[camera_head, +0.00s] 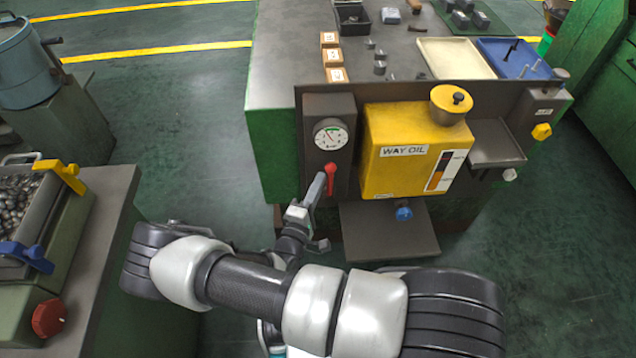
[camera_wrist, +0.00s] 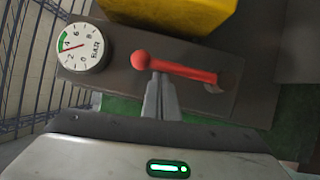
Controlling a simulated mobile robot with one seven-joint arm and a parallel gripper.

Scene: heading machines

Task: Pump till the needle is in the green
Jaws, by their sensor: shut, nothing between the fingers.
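The round pressure gauge (camera_head: 331,134) is on the dark panel left of the yellow oil tank. In the wrist view the gauge (camera_wrist: 82,47) has a green band around 4 to 6. Its red needle points between 2 and 4, close to the band's lower end; I cannot tell whether it is inside. The red pump lever (camera_head: 327,176) is below the gauge. In the wrist view the lever (camera_wrist: 185,70) lies nearly level, its ball end at left. My gripper (camera_head: 320,180) is shut and empty; its fingertips (camera_wrist: 160,76) meet the lever's edge near the ball. Contact is unclear.
The yellow WAY OIL tank (camera_head: 395,165) stands right of the lever, above a dark shelf (camera_head: 390,240). A grey side tray (camera_head: 497,145) is further right. A bench with a parts bin (camera_head: 25,205) is at left. Green floor lies between.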

